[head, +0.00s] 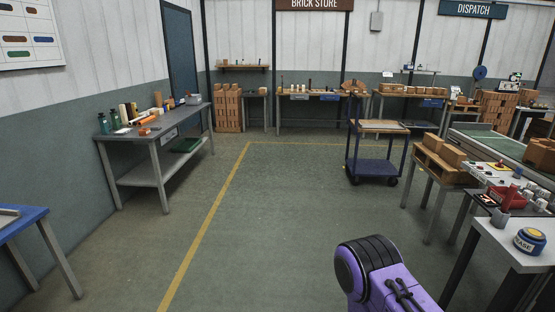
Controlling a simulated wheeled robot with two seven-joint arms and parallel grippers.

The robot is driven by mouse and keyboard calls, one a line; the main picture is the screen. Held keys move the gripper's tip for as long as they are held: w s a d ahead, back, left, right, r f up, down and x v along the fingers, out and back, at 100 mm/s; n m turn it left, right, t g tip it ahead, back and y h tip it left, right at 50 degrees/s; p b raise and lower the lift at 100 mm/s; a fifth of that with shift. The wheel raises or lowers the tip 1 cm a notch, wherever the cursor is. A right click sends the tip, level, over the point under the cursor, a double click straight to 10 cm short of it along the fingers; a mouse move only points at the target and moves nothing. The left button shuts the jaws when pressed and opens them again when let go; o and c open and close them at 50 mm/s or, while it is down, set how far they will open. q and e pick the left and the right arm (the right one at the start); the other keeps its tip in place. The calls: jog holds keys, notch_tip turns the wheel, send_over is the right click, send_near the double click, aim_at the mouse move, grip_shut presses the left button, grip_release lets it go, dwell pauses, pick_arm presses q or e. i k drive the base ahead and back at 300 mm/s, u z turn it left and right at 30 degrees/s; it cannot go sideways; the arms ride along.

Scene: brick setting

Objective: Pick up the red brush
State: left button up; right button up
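I cannot make out a red brush for certain. On the right-hand bench, an upright red object (507,197) stands among small items; it is too small to tell whether it is a brush. A small orange-red item (145,131) lies on the grey bench (168,128) at the left, also too small to name. Neither of my grippers is in view. Only a purple and black part of my own arm shows at the bottom, right of centre.
A blue trolley (375,165) stands right of centre. A table with brown blocks (447,153) is at the right, with a grease tin (530,240) on the near white table. A blue-topped table (20,220) is at the near left. The middle floor is clear.

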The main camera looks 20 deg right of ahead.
aim_at(505, 206)
jog(key=z, duration=0.95)
jog(key=i, duration=0.95)
jog(key=z, duration=1.3)
jog(key=i, duration=1.5)
jog(key=z, duration=0.3)
